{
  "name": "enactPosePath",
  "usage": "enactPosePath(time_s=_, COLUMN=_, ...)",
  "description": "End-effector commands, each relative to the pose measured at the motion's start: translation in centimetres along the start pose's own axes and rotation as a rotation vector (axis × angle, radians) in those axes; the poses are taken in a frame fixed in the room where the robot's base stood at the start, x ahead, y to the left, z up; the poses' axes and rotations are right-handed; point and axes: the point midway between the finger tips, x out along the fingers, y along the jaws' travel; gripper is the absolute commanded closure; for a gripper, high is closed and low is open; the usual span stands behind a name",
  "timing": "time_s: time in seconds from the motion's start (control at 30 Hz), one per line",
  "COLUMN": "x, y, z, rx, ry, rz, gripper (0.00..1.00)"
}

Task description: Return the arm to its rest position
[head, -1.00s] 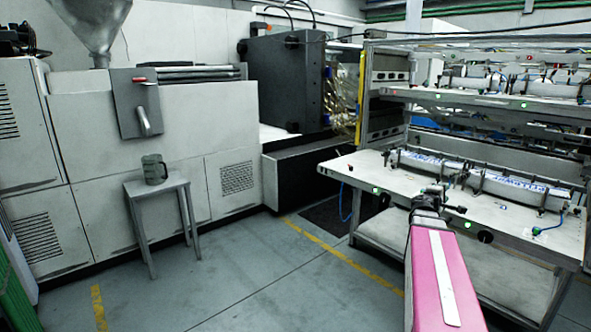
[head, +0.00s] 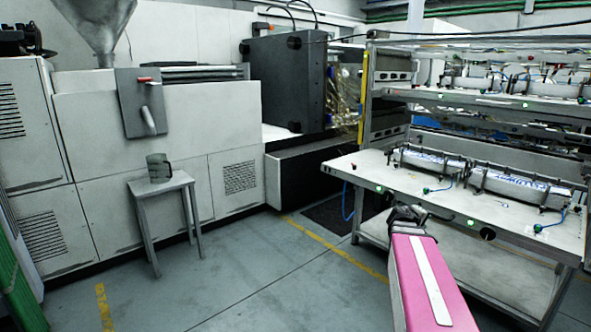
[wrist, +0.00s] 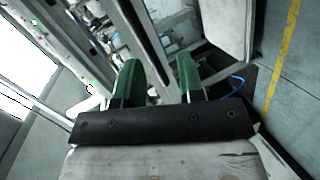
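My pink arm (head: 428,275) reaches forward from the bottom right of the head view. My gripper (head: 408,212) is at its far end, seen in front of the lower shelf's near edge. In the wrist view my gripper (wrist: 159,78) shows two green fingers standing apart, with nothing held between them. The label magazine rack (head: 372,168) stands at the right, with long cylindrical units (head: 432,162) on its shelves. No contact between gripper and rack can be made out.
A small grey stool (head: 160,187) with a grey-green mug (head: 158,167) stands at the left before a large white machine (head: 160,105). A black machine block (head: 285,85) stands behind. Open grey floor (head: 255,265) with yellow lines lies between the stool and my arm.

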Motion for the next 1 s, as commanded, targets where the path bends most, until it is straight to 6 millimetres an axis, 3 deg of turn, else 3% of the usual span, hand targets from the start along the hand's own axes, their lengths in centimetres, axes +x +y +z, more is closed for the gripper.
enactPosePath(time_s=0.27, x=-7.3, y=-13.5, z=0.6, rx=0.229, ry=-0.164, rz=-0.433, gripper=0.64)
enactPosePath(time_s=0.4, x=-12.6, y=-20.1, z=0.8, rx=0.303, ry=-0.264, rz=-0.683, gripper=0.64)
enactPosePath(time_s=0.5, x=-16.6, y=-23.9, z=0.9, rx=0.334, ry=-0.332, rz=-0.850, gripper=0.64)
enactPosePath(time_s=0.7, x=-22.4, y=-28.3, z=1.0, rx=0.359, ry=-0.424, rz=-1.080, gripper=0.64)
enactPosePath(time_s=0.83, x=-23.8, y=-29.1, z=1.0, rx=0.363, ry=-0.447, rz=-1.136, gripper=0.64)
enactPosePath(time_s=1.0, x=-24.0, y=-29.2, z=1.0, rx=0.364, ry=-0.450, rz=-1.143, gripper=0.64)
